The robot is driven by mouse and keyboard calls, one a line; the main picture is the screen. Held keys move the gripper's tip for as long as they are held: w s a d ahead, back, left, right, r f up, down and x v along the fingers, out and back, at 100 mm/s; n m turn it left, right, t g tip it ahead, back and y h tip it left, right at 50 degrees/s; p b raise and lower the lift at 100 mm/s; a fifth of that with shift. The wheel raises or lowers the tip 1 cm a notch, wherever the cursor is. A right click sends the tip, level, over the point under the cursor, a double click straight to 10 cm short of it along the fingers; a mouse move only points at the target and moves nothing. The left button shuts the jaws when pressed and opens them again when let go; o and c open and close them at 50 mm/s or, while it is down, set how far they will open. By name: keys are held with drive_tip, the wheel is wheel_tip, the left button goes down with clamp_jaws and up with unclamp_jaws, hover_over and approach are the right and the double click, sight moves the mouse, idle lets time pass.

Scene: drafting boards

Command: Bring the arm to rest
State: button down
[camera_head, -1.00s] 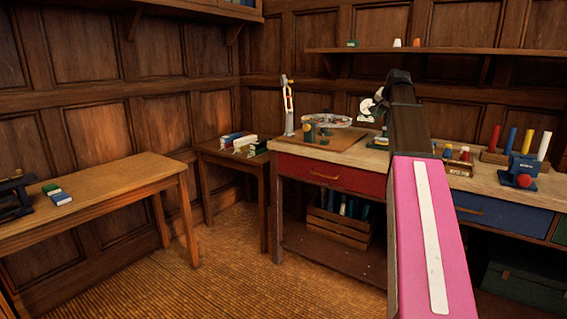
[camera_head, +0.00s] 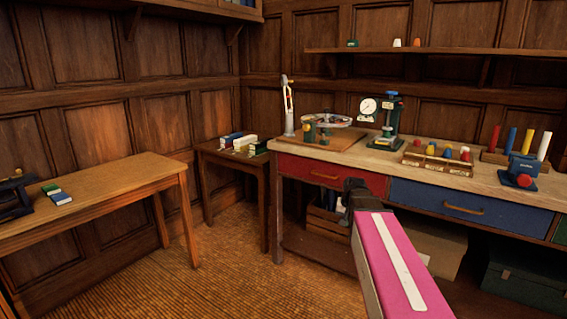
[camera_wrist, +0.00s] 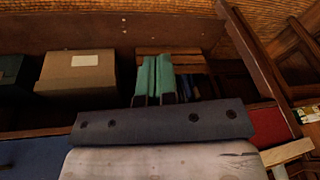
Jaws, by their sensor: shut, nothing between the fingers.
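My arm shows in the head view as a pink link (camera_head: 397,260) with a white stripe, low and right of centre. Its dark far end (camera_head: 357,190) is in front of the workbench, between the red and blue drawers. I cannot make out my gripper's fingers in that view. In the wrist view my gripper (camera_wrist: 156,72) shows two teal fingers side by side, shut and empty. A dark grey bar with screws lies behind them. The fingers appear in front of the bench's lower shelf area.
The workbench (camera_head: 470,179) carries a dial gauge stand (camera_head: 387,122), a peg block (camera_head: 438,160) and a blue device (camera_head: 522,172). Below are a slatted crate (camera_head: 322,222) and a cardboard box (camera_wrist: 76,74). A side table (camera_head: 100,190) stands left. The floor (camera_head: 225,265) between is clear.

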drive_tip(key=s+a+f+n+g, duration=0.1)
drive_tip(key=s+a+f, duration=0.1)
drive_tip(key=s+f, duration=0.5)
drive_tip(key=s+a+f+n+g, duration=0.2)
drive_tip(key=s+a+f, duration=0.1)
drive_tip(key=s+f, duration=0.4)
drive_tip(key=s, duration=0.3)
drive_tip(key=shift+a+h, duration=0.3)
drive_tip(key=shift+a, duration=0.05)
